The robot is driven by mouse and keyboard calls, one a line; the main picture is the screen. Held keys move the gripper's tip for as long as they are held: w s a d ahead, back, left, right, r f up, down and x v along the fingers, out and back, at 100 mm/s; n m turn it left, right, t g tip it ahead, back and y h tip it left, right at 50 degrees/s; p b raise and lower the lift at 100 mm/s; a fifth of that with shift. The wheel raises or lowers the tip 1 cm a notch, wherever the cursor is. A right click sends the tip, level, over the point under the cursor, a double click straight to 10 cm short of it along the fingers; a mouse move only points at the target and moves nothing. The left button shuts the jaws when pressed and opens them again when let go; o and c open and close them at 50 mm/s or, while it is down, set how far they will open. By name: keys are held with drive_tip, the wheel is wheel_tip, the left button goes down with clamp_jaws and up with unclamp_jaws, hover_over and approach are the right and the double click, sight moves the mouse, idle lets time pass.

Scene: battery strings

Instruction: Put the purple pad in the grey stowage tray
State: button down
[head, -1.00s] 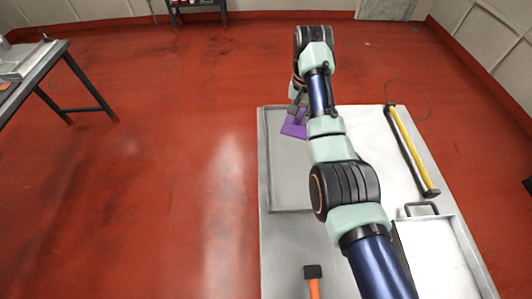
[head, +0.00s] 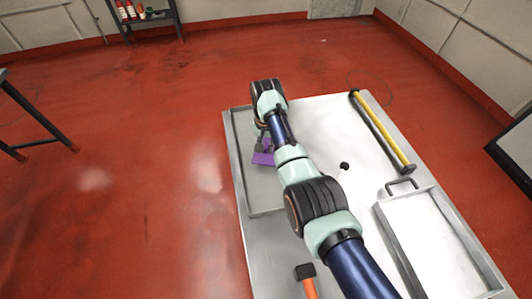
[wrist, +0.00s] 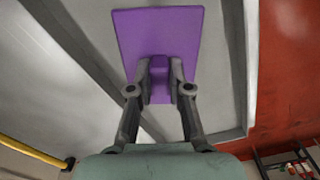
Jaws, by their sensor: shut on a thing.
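The purple pad (head: 263,159) is a flat plate with a small purple block on its face. In the wrist view the pad (wrist: 160,30) fills the top middle. My gripper (wrist: 160,84) is shut on that block, one finger on each side. The grey stowage tray (head: 265,195) is shallow and rimmed, on the left of the table. My gripper (head: 260,147) and the pad are over the tray, about midway along its length. The tray's rim (wrist: 230,60) runs right of the pad in the wrist view. Whether the pad touches the floor of the tray cannot be told.
A yellow bar (head: 382,130) lies along the table's right side. A white-floored tray with handle (head: 381,212) sits front right. An orange-handled tool with black head (head: 305,271) lies in front, partly cut off. A black knob (head: 344,166) shows beside my arm.

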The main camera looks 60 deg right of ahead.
sight(266, 153)
wheel_tip(266, 153, down, 4)
drive_tip(key=shift+r+b, duration=0.2)
drive_tip(key=shift+b, duration=0.25)
drive_tip(key=shift+f, duration=0.15)
drive_tip(key=c, duration=1.1)
unclamp_jaws()
wheel_tip(266, 153, up, 12)
drive_tip(key=p, duration=0.3)
drive_tip(key=shift+r, duration=0.2)
